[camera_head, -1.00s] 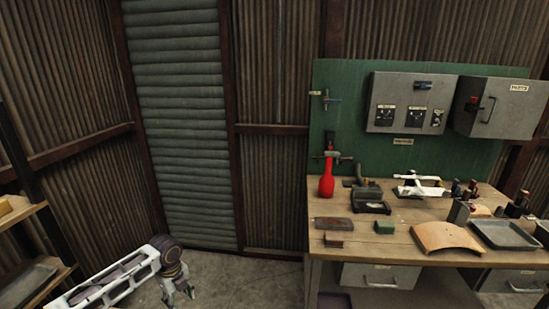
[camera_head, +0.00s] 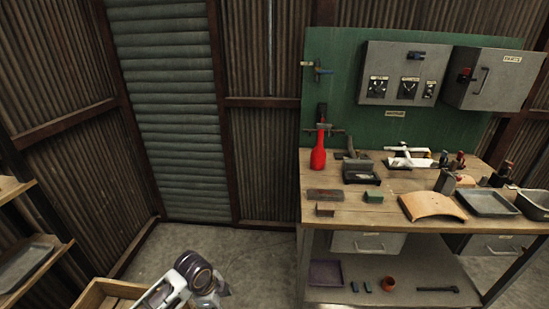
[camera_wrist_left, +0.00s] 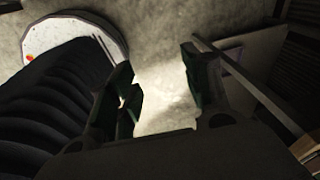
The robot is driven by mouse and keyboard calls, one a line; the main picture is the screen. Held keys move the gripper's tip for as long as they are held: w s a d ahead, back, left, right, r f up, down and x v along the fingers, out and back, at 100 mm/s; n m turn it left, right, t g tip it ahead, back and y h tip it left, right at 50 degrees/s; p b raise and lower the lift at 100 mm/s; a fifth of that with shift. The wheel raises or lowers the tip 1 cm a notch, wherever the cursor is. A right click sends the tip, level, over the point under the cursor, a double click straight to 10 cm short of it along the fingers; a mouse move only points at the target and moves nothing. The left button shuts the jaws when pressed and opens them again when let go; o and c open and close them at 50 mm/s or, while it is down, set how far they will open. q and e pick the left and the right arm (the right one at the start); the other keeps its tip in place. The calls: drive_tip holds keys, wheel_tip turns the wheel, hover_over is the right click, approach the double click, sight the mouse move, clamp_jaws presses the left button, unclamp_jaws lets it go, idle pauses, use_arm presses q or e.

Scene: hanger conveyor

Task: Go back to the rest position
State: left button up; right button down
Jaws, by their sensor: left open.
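My left gripper (camera_head: 217,296) is low in the head view, at the end of my left arm, in front of the bench's left side. It is partly cut off by the bottom edge. In the left wrist view its two dark fingers (camera_wrist_left: 157,82) stand apart with nothing between them, over a pale floor. My right gripper is in neither view now.
A workbench (camera_head: 385,205) with tools, trays and a red bottle (camera_head: 318,150) stands at the right. A wooden crate (camera_head: 88,300) is at the lower left, close to my left arm. A shelf (camera_head: 30,270) stands at the left edge. Floor (camera_head: 255,250) between is clear.

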use_arm(q)
drive_tip(key=s+a+r+n+t+y, duration=0.1)
drive_tip(key=s+a+r+n, duration=0.2)
drive_tip(key=s+n, duration=0.4)
drive_tip(key=s+a+r+n+t, duration=0.1)
drive_tip(key=s+a+r+n, duration=0.2)
drive_tip(key=s+n, duration=0.45)
wheel_tip(320, 180, down, 33)
drive_tip(key=n+g, duration=0.1)
drive_tip(key=s+a+f, duration=0.1)
drive_tip(key=s+f, duration=0.9)
drive_tip(key=s, duration=0.1)
drive_tip(key=s+a+f+g, duration=0.1)
drive_tip(key=s+a+f, duration=0.1)
drive_tip(key=s+f, duration=0.8)
drive_tip(key=shift+s+a+y, duration=0.3)
drive_tip(key=shift+s, duration=0.85)
drive_tip(key=shift+s, duration=0.1)
